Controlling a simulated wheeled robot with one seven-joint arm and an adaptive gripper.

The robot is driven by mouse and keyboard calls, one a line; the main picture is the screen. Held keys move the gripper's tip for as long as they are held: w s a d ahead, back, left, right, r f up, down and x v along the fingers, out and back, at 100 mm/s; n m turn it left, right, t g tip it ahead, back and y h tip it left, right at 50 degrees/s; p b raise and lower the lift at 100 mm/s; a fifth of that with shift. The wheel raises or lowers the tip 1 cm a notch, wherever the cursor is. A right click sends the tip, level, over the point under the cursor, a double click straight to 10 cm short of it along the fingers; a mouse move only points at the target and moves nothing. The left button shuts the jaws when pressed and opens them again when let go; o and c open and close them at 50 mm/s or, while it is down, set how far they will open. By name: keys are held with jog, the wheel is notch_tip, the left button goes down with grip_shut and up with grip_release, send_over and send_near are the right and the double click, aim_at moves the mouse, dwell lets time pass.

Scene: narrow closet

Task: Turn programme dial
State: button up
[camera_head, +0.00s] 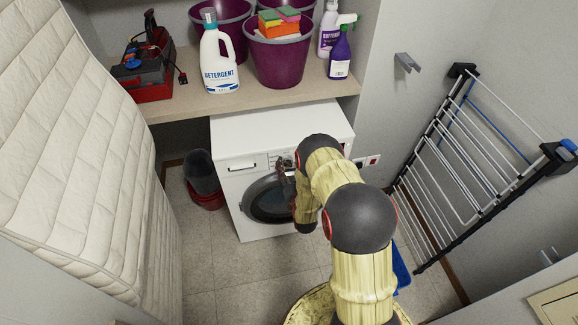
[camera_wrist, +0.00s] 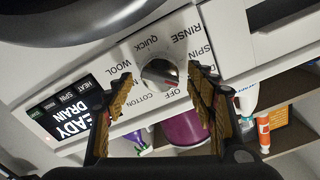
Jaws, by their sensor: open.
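The programme dial (camera_wrist: 160,73) is a round silver knob on the washing machine's white control panel. In the head view my gripper (camera_head: 285,175) is at the front of the washing machine (camera_head: 240,135), and my arm hides the dial. The lit display (camera_wrist: 65,115) reads READY and DRAIN.
A shelf (camera_head: 265,101) above the machine holds a detergent bottle (camera_head: 217,60), purple buckets (camera_head: 278,62), a spray bottle (camera_head: 340,55) and a red toolbox (camera_head: 150,75). A drying rack (camera_head: 480,160) stands right. A mattress (camera_head: 70,150) leans left.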

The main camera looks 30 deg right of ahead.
jog(key=v, duration=1.2)
